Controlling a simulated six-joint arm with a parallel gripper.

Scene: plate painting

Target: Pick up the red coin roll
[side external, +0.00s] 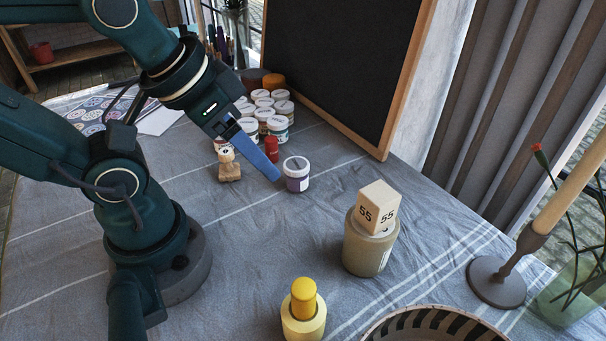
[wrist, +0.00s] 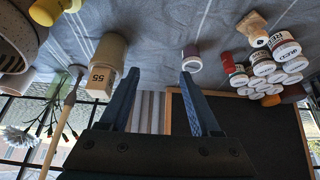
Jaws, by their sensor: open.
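The red coin roll (side external: 271,149) is a small upright red cylinder just behind my gripper in the side view, among the paint jars. It also shows at the right in the wrist view (wrist: 228,62), beside a labelled jar. My gripper (side external: 274,176) points down and to the right, its tips close to the white-and-purple jar (side external: 296,174). In the wrist view my gripper (wrist: 159,76) has its two blue fingers wide apart with nothing between them. The red roll lies outside the fingers, beyond the right one. The finger partly overlaps the area left of the roll in the side view.
Several white-lidded paint jars (side external: 264,115) cluster behind the roll. A wooden stamp (side external: 229,166) stands left of it. A blackboard (side external: 340,60) rises behind. A jar bearing a "55" block (side external: 377,207), a yellow roll on a jar (side external: 304,300) and a candle holder (side external: 497,282) stand nearer the front.

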